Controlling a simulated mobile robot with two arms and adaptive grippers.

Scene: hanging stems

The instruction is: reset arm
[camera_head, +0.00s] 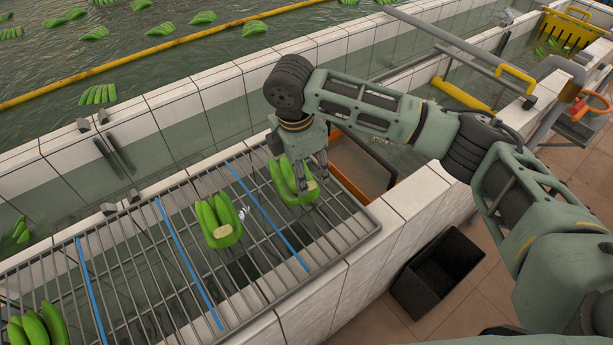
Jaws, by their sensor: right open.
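My right gripper (313,180) reaches down from the right side of the picture, its fingers pointing at the metal rack (268,262). It is open. A green banana cluster (286,178) lies on the rack right at its fingers, partly behind them; I cannot tell whether they touch it. A second green banana cluster (218,222) lies on the rack to the left, apart from the gripper. A third cluster (40,328) is at the lower left, cut by the picture edge. My left gripper is not in view.
Blue strips (187,262) divide the rack. An orange-rimmed bin (362,162) is just right of the gripper, behind my arm. A black crate (437,270) stands on the tiled floor. More bananas (98,94) float in the water beyond the tiled wall, near a yellow pipe (170,44).

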